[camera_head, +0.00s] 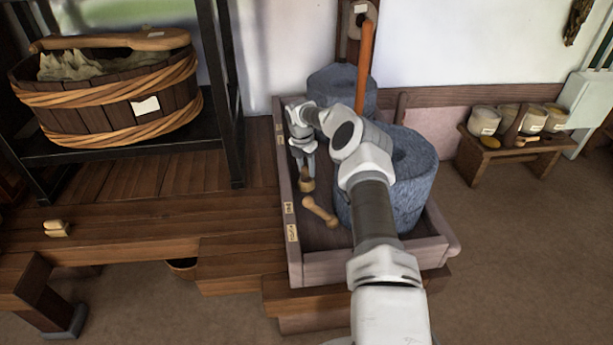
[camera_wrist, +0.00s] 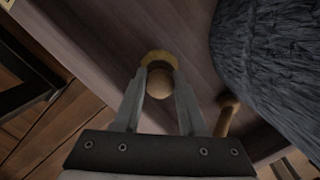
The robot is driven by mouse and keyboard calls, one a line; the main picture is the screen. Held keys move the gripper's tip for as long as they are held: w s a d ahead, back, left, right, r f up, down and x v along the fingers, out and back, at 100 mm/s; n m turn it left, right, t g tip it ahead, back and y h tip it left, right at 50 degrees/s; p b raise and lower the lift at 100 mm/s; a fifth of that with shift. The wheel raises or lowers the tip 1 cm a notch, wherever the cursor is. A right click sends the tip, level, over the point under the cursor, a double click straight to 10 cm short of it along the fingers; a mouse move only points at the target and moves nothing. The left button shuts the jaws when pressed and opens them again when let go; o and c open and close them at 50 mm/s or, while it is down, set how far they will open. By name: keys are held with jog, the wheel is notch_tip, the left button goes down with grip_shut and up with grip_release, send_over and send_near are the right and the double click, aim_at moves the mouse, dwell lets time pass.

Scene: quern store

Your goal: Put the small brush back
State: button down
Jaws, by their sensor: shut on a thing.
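My gripper (camera_head: 306,174) points down inside the left part of the wooden tray (camera_head: 365,264). It is shut on the small brush (camera_head: 308,185), which has a pale wooden body. In the wrist view the brush (camera_wrist: 158,84) sits between the two fingertips (camera_wrist: 159,88), its round top towards the camera and a yellowish rim around it. The brush looks upright. I cannot tell whether its lower end touches the tray floor.
A wooden mallet-like tool (camera_head: 320,212) lies nearer in the tray; its end shows in the wrist view (camera_wrist: 228,112). A large grey quern stone (camera_head: 412,185) stands right of it, another (camera_head: 340,85) behind. Small labels (camera_head: 291,232) mark the left rim.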

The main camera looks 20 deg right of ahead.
jog(key=shift+f, duration=1.05)
jog(key=shift+f+b, duration=0.1)
jog(key=shift+b, duration=0.25)
jog(key=shift+f, duration=0.15)
jog(key=shift+c, duration=2.3)
grip_release()
